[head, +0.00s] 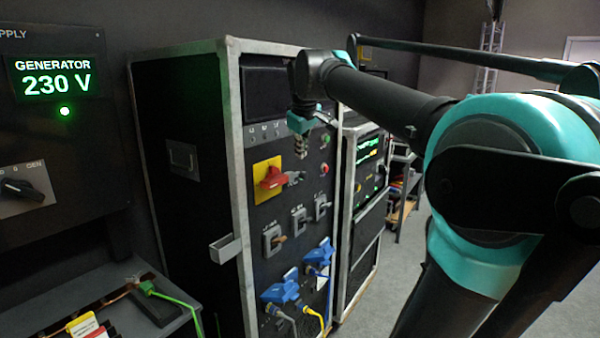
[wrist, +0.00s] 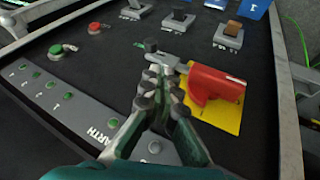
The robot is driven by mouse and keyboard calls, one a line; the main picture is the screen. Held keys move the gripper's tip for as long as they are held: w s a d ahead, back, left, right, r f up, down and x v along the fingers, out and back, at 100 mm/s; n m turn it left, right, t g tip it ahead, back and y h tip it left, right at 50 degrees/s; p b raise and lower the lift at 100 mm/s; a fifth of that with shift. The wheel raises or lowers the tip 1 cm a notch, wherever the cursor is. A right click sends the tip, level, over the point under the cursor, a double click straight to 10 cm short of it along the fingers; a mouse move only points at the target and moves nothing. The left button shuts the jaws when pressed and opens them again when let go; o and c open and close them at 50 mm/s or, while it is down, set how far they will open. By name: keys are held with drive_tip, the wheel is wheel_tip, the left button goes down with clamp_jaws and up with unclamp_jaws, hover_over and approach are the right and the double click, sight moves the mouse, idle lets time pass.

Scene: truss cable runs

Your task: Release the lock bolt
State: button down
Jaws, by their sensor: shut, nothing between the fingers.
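The lock bolt (wrist: 168,60) is a small grey metal piece with a black knob, set against the red rotary handle (wrist: 213,84) on its yellow plate (wrist: 232,118). In the head view the bolt (head: 295,178) sits just right of the red handle (head: 271,178). My gripper (wrist: 157,76) is shut and empty, its fingertips beside the bolt and close to its black knob. The wrist view does not settle whether they touch. In the head view my gripper (head: 301,152) hangs in front of the panel, a little above the bolt.
The panel also carries green and red buttons (head: 324,169), grey toggle switches (head: 273,240) and blue plugs (head: 281,291) with cables. A second rack (head: 366,180) stands to the right. A generator panel (head: 55,85) reads 230 V at left. Grey floor shows at right.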

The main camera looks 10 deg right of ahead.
drive_tip(key=x, duration=1)
drive_tip(key=shift+w+d, duration=0.1)
idle(0.3)
drive_tip(key=w+d, duration=0.3)
idle(0.4)
